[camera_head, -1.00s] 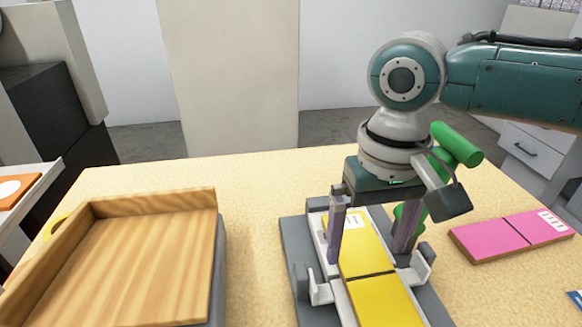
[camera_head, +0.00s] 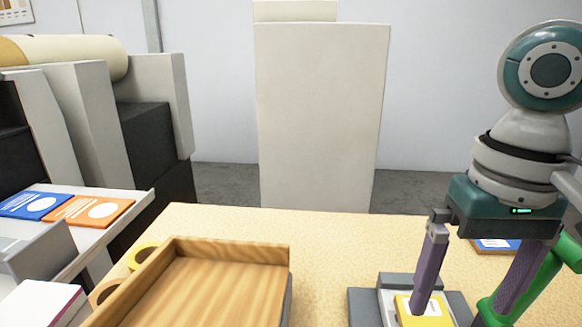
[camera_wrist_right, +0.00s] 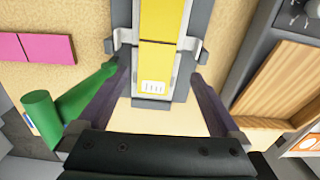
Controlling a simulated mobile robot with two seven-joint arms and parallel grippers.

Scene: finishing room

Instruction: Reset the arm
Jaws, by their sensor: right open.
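My right gripper (camera_head: 461,305) is at the lower right of the head view, pointing down, with its two purple-grey fingers spread. A yellow two-part panel (camera_head: 418,308) with a white label sits in a grey fixture (camera_head: 362,305) below it, cut off by the picture's edge. In the right wrist view the open fingers of the gripper (camera_wrist_right: 155,80) lie either side of the labelled end of the yellow panel (camera_wrist_right: 160,58), with nothing gripped. My left gripper is in neither view.
A green cylindrical thing (camera_head: 545,275) is close behind the right finger; it also shows in the wrist view (camera_wrist_right: 70,110). A wooden tray (camera_head: 215,285) stands left of the fixture. A pink panel (camera_wrist_right: 35,47) lies nearby. Blue and orange panels (camera_head: 92,210) lie on a side surface.

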